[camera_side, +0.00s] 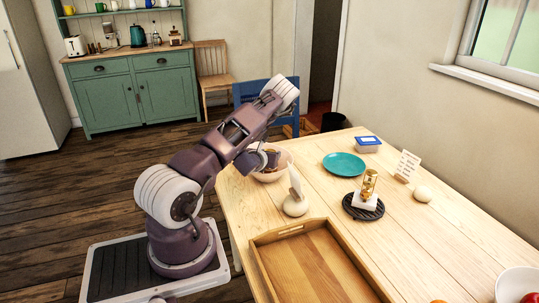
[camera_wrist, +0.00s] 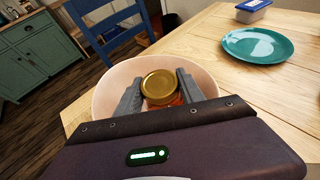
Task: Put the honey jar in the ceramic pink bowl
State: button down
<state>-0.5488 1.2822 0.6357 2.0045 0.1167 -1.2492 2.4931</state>
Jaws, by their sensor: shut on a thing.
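The honey jar (camera_wrist: 159,87) shows its gold lid and a strip of amber below it in the wrist view. My gripper (camera_wrist: 160,92) is shut on the jar, with one grey finger on each side of it. The pink bowl (camera_wrist: 101,93) lies around and beneath the jar in that view; I cannot tell whether the jar touches its bottom. In the side view the pink bowl (camera_side: 286,160) stands at the table's far left corner, and my gripper (camera_side: 268,166) is down at it. The arm partly hides the bowl there, and the jar is hard to make out.
A teal plate (camera_side: 344,163) and a blue-lidded box (camera_side: 368,144) are to the right of the bowl. A wooden tray (camera_side: 272,236) lies nearer. A blue chair (camera_wrist: 112,30) is behind the bowl.

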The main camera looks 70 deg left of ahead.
jog(key=shift+f, duration=0.25)
jog(key=shift+w+f, duration=0.1)
jog(key=shift+f, duration=0.2)
jog(key=c, duration=0.7)
grip_release()
